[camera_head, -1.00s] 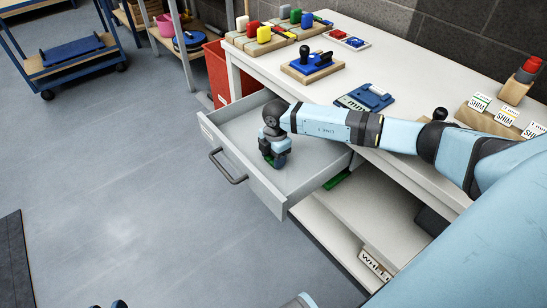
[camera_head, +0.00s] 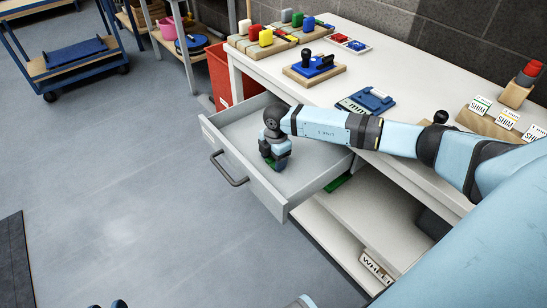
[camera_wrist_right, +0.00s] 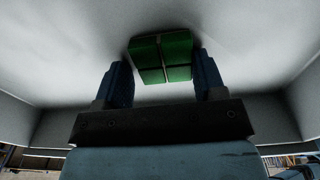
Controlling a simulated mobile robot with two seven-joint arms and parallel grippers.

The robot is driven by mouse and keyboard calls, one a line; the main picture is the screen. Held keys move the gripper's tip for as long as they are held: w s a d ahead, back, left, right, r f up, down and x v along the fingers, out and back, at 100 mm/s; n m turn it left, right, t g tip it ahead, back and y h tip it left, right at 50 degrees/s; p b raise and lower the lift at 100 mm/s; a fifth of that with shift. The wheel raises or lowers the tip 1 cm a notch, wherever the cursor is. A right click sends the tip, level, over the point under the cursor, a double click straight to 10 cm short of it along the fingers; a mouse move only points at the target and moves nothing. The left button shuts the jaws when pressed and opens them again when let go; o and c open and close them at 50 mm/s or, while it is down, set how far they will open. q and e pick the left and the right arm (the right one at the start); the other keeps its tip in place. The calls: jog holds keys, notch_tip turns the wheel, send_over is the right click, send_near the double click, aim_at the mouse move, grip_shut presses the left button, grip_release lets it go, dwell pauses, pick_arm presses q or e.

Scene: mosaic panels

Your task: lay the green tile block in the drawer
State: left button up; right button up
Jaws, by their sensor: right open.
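The green tile block (camera_wrist_right: 161,57), marked with a cross-shaped groove, lies on the pale drawer floor in the wrist view. My right gripper (camera_wrist_right: 161,78) is open, with one blue finger on each side of the block and a gap beside it. In the head view the right gripper (camera_head: 276,163) points down into the pulled-out grey drawer (camera_head: 240,165), and only a bit of the green block shows under it. The left gripper does not show clearly; only small parts of my body appear at the bottom edge.
The workbench top (camera_head: 400,80) above the drawer carries stamps, coloured blocks and a blue device (camera_head: 370,100). A red bin (camera_head: 222,72) stands beside the bench. A green strip (camera_head: 338,182) shows below the drawer's right side. The floor in front is clear.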

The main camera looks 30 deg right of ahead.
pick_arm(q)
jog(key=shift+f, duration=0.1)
pick_arm(e)
jog(key=shift+s+f, duration=0.45)
jog(key=shift+f, duration=0.2)
jog(key=shift+r, duration=0.25)
jog(key=r, duration=0.1)
jog(key=r+p, duration=0.1)
jog(key=shift+d+r, duration=0.3)
jog(key=shift+r, duration=0.05)
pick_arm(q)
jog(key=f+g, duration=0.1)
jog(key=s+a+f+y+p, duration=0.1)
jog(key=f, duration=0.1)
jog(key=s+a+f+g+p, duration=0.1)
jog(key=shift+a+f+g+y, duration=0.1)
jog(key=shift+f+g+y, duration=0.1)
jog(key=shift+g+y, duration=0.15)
pick_arm(e)
notch_tip(320, 180, up, 10)
jog(key=shift+w+d+r, duration=0.15)
jog(key=shift+w+d, duration=0.05)
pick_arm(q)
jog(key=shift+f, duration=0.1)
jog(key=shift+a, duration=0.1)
